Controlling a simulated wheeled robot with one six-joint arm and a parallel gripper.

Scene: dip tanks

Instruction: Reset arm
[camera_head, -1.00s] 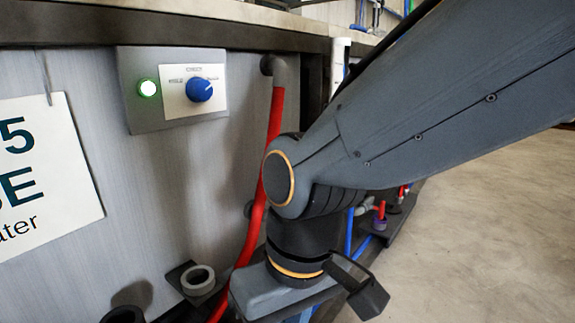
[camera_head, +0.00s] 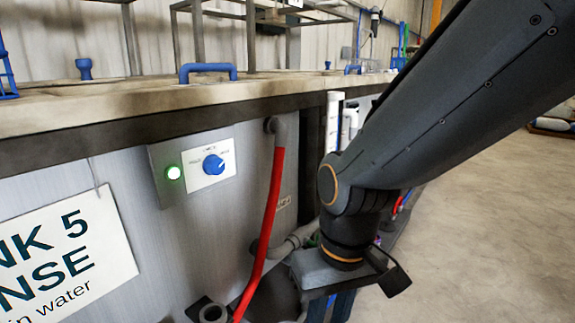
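My dark grey arm (camera_head: 440,110) comes in from the upper right and bends down at an elbow-like joint with an orange ring. My gripper (camera_head: 328,302) hangs below the wrist, in front of the tank's side and right of the red hose. Its fingers are dark and partly cut off at the bottom edge, so I cannot tell if they are open. I see nothing clearly held.
A tank with a rinse sign (camera_head: 68,258) stands on the left. Its control box (camera_head: 195,172) has a lit green lamp and a blue knob. A red hose (camera_head: 268,225) runs down beside it. A blue handle (camera_head: 208,70) sits on top. Concrete floor (camera_head: 480,240) is clear at right.

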